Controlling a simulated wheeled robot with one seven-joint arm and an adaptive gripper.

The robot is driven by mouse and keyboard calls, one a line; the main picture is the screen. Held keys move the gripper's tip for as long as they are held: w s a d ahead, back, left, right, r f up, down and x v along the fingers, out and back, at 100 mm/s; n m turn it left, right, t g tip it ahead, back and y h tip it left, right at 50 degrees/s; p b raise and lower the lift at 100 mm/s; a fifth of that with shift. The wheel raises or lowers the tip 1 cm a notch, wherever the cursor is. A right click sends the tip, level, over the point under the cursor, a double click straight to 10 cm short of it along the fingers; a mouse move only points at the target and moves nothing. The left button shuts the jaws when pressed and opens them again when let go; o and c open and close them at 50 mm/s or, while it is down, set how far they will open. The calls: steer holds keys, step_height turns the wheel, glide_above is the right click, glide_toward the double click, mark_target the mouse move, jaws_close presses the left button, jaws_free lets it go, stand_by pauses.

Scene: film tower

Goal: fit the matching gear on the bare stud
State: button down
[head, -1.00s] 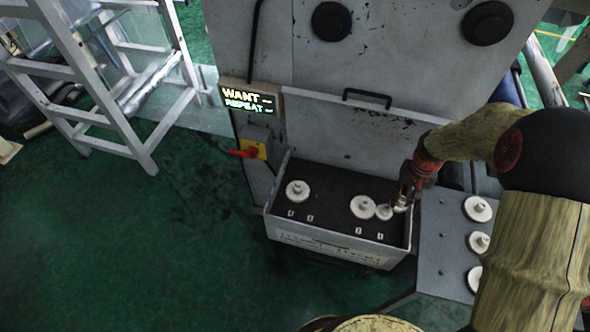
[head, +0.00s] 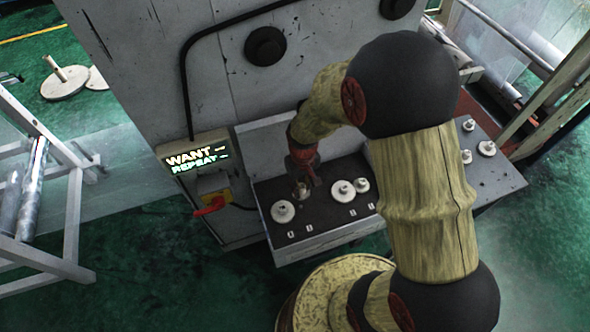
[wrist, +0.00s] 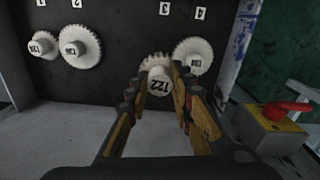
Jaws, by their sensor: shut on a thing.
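My gripper (wrist: 160,92) is shut on a white toothed gear marked 22, read upside down (wrist: 158,84). In the head view my gripper (head: 303,182) is over the dark panel (head: 318,212), between the left gear and a pair of gears. In the wrist view one large white gear (wrist: 193,58) is just right of the held gear. Another large gear (wrist: 80,46) and a small gear (wrist: 42,45) sit together at the left. No bare stud shows; the held gear and fingers cover the panel there. I cannot tell whether the held gear touches the panel.
A lit sign (head: 194,157) reads WANT and REPEAT. A red lever on a yellow box (head: 209,206) is left of the panel, and at the right in the wrist view. Loose white gears (head: 487,148) lie on the grey side shelf (head: 507,178). White number tags line the panel.

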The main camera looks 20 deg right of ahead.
steer(key=b, duration=0.7)
glide_above(301, 205)
steer(key=shift+f, duration=4.45)
steer(key=shift+f, duration=0.9)
steer(key=c, duration=1.5)
jaws_free()
step_height(301, 205, up, 12)
